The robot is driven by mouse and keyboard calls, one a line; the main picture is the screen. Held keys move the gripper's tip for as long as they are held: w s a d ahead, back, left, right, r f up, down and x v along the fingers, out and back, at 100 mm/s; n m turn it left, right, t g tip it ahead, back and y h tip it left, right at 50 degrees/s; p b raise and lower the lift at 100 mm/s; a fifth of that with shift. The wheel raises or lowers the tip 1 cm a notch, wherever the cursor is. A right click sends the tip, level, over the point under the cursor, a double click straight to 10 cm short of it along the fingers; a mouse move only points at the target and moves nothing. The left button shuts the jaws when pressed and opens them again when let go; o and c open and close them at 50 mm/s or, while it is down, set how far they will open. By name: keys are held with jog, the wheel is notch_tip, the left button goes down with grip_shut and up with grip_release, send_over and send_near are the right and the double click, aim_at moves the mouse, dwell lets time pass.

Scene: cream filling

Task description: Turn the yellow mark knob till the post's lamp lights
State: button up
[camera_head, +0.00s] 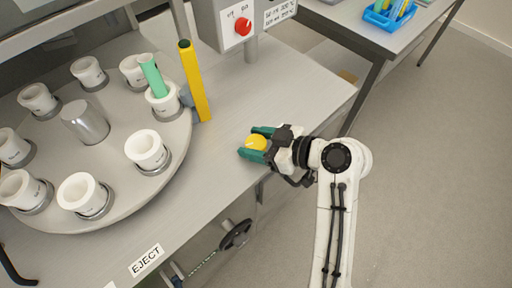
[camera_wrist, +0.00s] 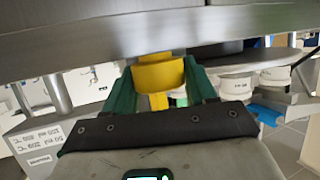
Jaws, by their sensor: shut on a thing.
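The yellow knob (camera_head: 257,142) is at the right edge of the metal table. My gripper (camera_head: 254,143) is shut on it, with a green finger on each side. In the wrist view the yellow knob (camera_wrist: 160,74) sits between the two green fingers of my gripper (camera_wrist: 161,82), under a metal edge. A pale line shows on the knob in the head view, but its exact angle is hard to read. The yellow post (camera_head: 196,82) stands beside the turntable. Its tip looks dark green, and I see no clear glow there.
A round turntable (camera_head: 112,125) with several white cups fills the left. A green cylinder (camera_head: 153,76) leans in one cup. A grey box with a red knob (camera_head: 243,27) stands behind. A handwheel (camera_head: 236,234) is below the table edge. Floor at right is clear.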

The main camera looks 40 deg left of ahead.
jog(key=shift+f+n+g+h+b, duration=0.1)
jog(key=shift+n+g+h+b, duration=0.2)
jog(key=shift+n+g+b, duration=0.15)
jog(key=o, duration=1)
jog(key=shift+c, duration=0.2)
jog(key=v, duration=1)
jog(key=shift+w+d+b, duration=0.15)
jog(key=shift+d+b, duration=0.15)
jog(key=shift+d, duration=0.05)
